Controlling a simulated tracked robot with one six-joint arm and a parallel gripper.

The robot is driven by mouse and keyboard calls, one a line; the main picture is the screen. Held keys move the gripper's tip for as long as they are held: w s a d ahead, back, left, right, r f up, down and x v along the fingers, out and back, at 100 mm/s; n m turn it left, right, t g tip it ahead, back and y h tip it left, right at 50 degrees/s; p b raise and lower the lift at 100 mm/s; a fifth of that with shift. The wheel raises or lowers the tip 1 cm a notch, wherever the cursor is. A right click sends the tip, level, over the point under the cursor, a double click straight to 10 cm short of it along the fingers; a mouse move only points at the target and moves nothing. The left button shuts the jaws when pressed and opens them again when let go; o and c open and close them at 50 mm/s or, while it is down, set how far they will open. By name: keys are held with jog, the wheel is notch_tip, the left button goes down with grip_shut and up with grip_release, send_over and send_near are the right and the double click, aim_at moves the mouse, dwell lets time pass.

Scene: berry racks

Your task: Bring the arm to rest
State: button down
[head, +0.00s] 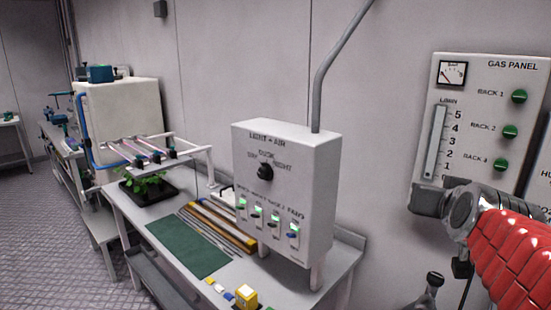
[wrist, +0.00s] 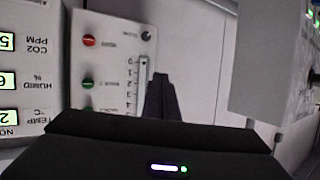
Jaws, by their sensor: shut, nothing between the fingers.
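My gripper (wrist: 161,82) shows in the wrist view as dark fingers close together, with nothing between them. It is in front of the gas panel (wrist: 112,18), which appears upside down there, and the fingertips overlap the edge of the panel's scale in the picture. I cannot tell the distance to the panel. In the head view my arm (head: 510,250), with its red sleeve, comes in from the right edge and covers the lower part of the gas panel (head: 520,90). I cannot make out the fingertips in the head view.
A light and air box (head: 285,180) with a dial and lit switches stands on a bench (head: 130,212) left of my arm. A green mat (head: 188,247) and a yellow block (head: 246,297) lie on the bench. Plain wall (head: 385,110) lies between box and panel.

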jog(key=s+a+f+n+g+y, duration=0.4)
jog(key=s+a+f+g, duration=0.3)
jog(key=s+a+f, duration=1.1)
notch_tip(320, 180, down, 2)
jog(key=shift+s+f+n+g+y, duration=0.25)
jog(key=shift+s+n+g+y, duration=0.05)
jog(key=shift+s, duration=0.05)
